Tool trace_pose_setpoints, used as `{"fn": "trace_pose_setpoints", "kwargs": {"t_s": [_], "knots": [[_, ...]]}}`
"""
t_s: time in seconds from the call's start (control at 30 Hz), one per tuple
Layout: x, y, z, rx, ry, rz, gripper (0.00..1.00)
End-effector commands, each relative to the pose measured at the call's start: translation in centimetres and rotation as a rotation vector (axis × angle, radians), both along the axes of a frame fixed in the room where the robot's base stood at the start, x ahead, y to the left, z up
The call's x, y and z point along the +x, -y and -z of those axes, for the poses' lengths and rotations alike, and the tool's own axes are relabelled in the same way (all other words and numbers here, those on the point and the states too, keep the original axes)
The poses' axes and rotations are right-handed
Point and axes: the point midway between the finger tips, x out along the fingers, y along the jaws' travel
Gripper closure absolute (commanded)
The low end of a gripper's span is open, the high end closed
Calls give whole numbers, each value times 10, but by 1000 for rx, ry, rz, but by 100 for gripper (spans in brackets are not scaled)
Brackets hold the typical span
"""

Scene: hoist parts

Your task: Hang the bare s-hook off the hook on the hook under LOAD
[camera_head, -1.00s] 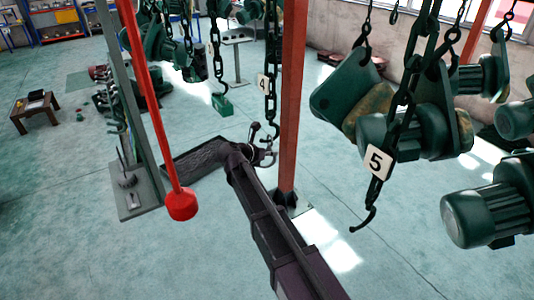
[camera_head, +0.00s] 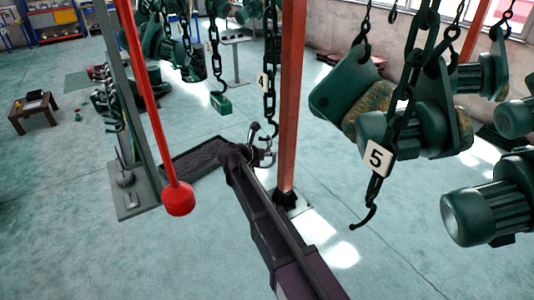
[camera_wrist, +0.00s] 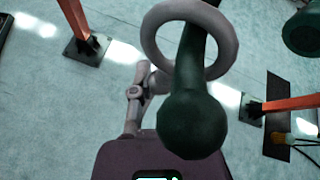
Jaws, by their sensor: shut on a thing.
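My gripper (camera_head: 263,150) is at the lower end of the chain with tag 4 (camera_head: 263,82) in the head view. It is small and dark there, so its fingers are hard to make out. In the wrist view, a grey-pink rounded loop (camera_wrist: 150,36), which looks like part of the s-hook, stands over my gripper (camera_wrist: 140,95). A dark green rounded hook end (camera_wrist: 190,120) crosses the loop close to the camera. I cannot tell whether they touch. The grip itself is mostly hidden. No LOAD label is readable.
A red post (camera_head: 289,100) stands just right of my gripper. A red pendant (camera_head: 177,200) hangs to the left. Chain tag 5 (camera_head: 376,158) with an empty hook (camera_head: 364,220) and green hoist motors (camera_head: 490,205) hang at right. A dark tray (camera_head: 190,160) lies behind my arm.

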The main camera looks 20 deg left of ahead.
Motion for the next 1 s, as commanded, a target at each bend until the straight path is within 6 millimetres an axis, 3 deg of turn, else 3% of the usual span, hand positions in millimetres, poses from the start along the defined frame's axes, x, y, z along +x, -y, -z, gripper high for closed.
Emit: {"fn": "trace_pose_setpoints", "kwargs": {"t_s": [0.37,0.4,0.5,0.53,1.0], "knots": [[0,0,0,0,1,0,100],[0,0,0,0,1,0,73],[0,0,0,0,1,0,44],[0,0,0,0,0,0,39],[0,0,0,0,0,0,39]]}}
